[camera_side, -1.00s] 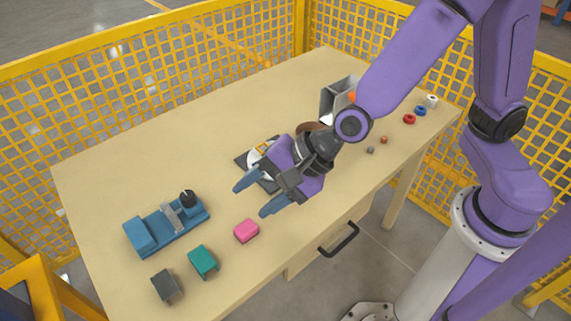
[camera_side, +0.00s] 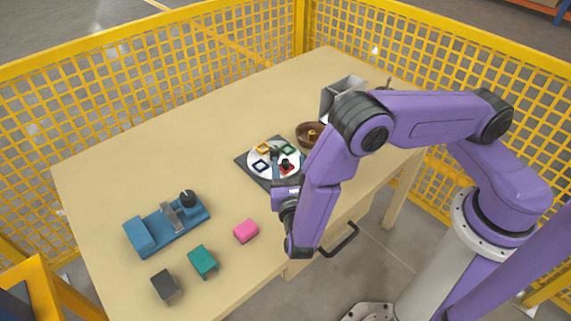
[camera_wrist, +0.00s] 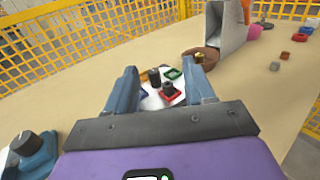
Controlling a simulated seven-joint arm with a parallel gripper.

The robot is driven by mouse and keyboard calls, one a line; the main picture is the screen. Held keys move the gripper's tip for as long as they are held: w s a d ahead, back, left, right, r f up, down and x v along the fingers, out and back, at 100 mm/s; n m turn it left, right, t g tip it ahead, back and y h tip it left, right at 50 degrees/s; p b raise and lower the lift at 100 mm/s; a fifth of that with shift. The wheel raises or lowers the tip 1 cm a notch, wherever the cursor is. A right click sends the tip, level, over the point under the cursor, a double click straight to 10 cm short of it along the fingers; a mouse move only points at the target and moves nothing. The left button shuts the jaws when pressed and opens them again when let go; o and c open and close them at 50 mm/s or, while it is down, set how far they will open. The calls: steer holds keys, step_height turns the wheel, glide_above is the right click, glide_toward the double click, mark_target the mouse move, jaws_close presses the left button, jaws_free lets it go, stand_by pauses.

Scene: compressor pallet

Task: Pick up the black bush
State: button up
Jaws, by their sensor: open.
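A white round plate on a dark square base (camera_side: 246,160) carries several coloured square frames. In the wrist view two small dark upright pieces stand there: one black cylinder (camera_wrist: 154,76) near the yellow frame, and one dark piece (camera_wrist: 168,89) at the red frame (camera_wrist: 172,99). I cannot tell for certain which is the black bush. My gripper (camera_wrist: 162,86) is open, its two blue fingers pointing toward the plate with nothing between them at the tips. In the side view my arm hides most of the gripper.
A blue fixture with a black knob (camera_side: 188,198) stands at the left. Pink (camera_side: 246,231), teal (camera_side: 203,261) and dark grey (camera_side: 165,286) blocks lie along the front edge. A brown bowl (camera_side: 302,136) and a grey metal bin (camera_side: 338,99) stand behind the plate. Yellow mesh fencing surrounds the table.

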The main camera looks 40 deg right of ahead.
glide_toward(286, 164)
steer(key=shift+w+d, duration=0.45)
steer(key=shift+w, duration=0.1)
steer(key=shift+x, duration=3.75)
steer(key=shift+c, duration=0.4)
jaws_close()
